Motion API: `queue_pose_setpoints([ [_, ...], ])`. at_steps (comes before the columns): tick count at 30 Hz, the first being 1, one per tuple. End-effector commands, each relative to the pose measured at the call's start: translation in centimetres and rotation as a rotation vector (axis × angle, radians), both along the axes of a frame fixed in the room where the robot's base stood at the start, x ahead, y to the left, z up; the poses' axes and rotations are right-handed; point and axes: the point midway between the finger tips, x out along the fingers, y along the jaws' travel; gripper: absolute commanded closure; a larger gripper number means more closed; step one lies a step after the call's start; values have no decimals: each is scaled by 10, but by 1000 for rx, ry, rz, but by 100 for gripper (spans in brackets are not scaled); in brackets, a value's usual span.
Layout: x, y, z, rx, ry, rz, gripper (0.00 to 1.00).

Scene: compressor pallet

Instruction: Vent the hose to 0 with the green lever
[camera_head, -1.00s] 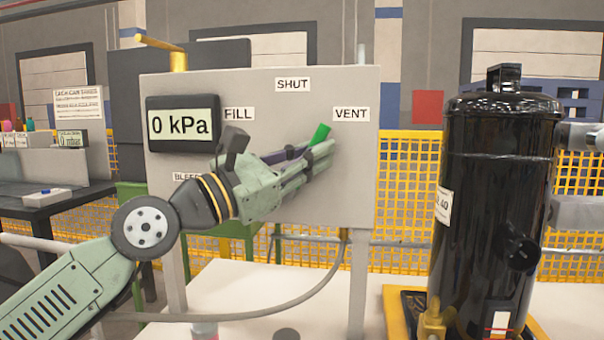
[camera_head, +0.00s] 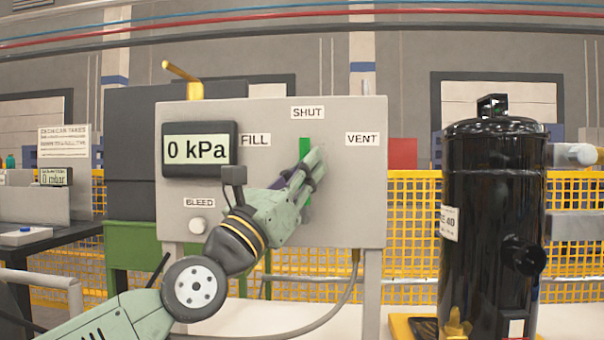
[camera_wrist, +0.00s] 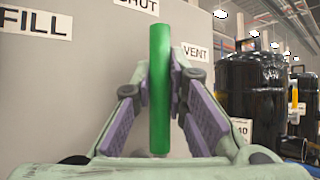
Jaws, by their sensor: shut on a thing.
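The green lever (camera_head: 305,148) stands upright on the grey panel (camera_head: 348,205), pointing at the SHUT label (camera_head: 307,113). My gripper (camera_head: 318,158) is at the lever. In the wrist view the green lever (camera_wrist: 160,85) stands between the two purple finger pads of my gripper (camera_wrist: 161,80), which close on it from both sides. The VENT label (camera_head: 362,139) is right of the lever and the FILL label (camera_head: 255,140) is left of it. The gauge display (camera_head: 198,149) reads 0 kPa. The lever's pivot is hidden behind my gripper.
The BLEED knob (camera_head: 198,226) is at the panel's lower left. A hose (camera_head: 340,303) hangs below the panel. A black tank (camera_head: 490,215) stands to the right, with a yellow mesh fence (camera_head: 412,190) behind. Open space lies between panel and tank.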

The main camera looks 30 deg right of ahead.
Motion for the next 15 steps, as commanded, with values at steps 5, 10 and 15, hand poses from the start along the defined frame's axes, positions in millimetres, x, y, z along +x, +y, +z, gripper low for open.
queue_pose_setpoints([
  [5, 0, -1, -1, -2, 4, -3, 100],
  [10, 0, -1, -1, -1, 3, -2, 100],
  [15, 0, -1, -1, -1, 3, -2, 79],
])
